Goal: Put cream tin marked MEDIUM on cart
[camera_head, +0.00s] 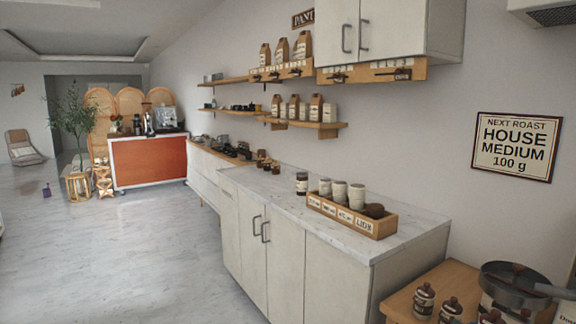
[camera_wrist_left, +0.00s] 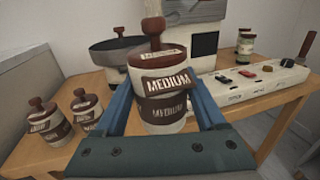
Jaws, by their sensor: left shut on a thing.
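The cream tin marked MEDIUM (camera_wrist_left: 150,76) is in the left wrist view, with brown label bands and a brown knobbed lid. My left gripper (camera_wrist_left: 163,100) is shut on it, one blue finger on each side, and the tin is upright. I cannot tell whether its base touches the table behind it. The cart (camera_head: 148,162), with an orange-red front and white frame, stands far off at the left in the head view. Neither gripper shows in the head view, and my right gripper is in no view.
A wooden table (camera_head: 452,277) at the lower right holds several similar tins (camera_head: 424,301) and a pan (camera_head: 512,284). A counter (camera_head: 257,183) with a wooden tin rack (camera_head: 372,229) runs along the wall. Open floor (camera_head: 130,255) lies left of it. A plant (camera_head: 76,122) and baskets stand beside the cart.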

